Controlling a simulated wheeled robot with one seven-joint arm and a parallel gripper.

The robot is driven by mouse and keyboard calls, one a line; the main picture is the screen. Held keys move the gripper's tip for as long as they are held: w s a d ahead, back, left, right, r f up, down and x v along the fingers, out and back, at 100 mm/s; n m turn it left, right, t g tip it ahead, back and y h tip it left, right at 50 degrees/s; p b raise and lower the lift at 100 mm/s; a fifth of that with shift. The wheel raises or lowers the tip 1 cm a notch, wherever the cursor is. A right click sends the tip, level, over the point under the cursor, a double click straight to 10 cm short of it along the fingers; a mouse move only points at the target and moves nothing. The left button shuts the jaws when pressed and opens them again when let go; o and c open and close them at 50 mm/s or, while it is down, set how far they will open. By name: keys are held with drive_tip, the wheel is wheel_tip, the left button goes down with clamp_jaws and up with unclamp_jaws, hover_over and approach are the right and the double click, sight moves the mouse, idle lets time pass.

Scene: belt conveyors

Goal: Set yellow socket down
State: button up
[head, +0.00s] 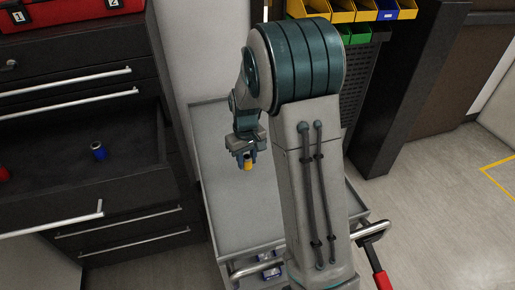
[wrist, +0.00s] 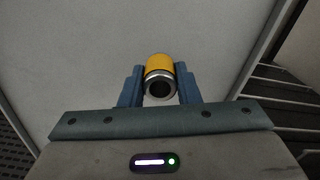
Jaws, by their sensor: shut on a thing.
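The yellow socket (head: 248,164) has a yellow body and a metal end. It also shows in the wrist view (wrist: 160,68), where its open metal end faces the camera. My gripper (head: 247,157) is shut on it, with one blue finger on each side; the fingers also show in the wrist view (wrist: 160,85). In the head view the gripper hangs over the grey top of a cart (head: 240,215). I cannot tell whether the socket touches that surface.
An open dark drawer (head: 50,170) at the left holds a blue socket (head: 99,150) and a red one (head: 4,174). A red toolbox (head: 70,12) stands above. Yellow, blue and green bins (head: 355,12) hang behind my arm. The cart's top around the gripper looks clear.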

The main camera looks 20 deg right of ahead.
drive_tip(key=s+a+r+n+b, duration=0.1)
drive_tip(key=s+r+n+b, duration=0.25)
drive_tip(key=s+n, duration=0.6)
drive_tip(key=s+r+n+b, duration=0.2)
drive_tip(key=s+n+b, duration=0.3)
drive_tip(key=s+n, duration=0.45)
drive_tip(key=m, duration=0.1)
hover_over(254, 199)
wheel_tip(254, 199, down, 6)
drive_tip(key=shift+s+f, duration=0.1)
drive_tip(key=shift+f, duration=2.15)
drive_tip(key=shift+f, duration=0.15)
drive_tip(key=shift+f, duration=0.1)
drive_tip(key=o, duration=1)
drive_tip(key=shift+r, duration=0.2)
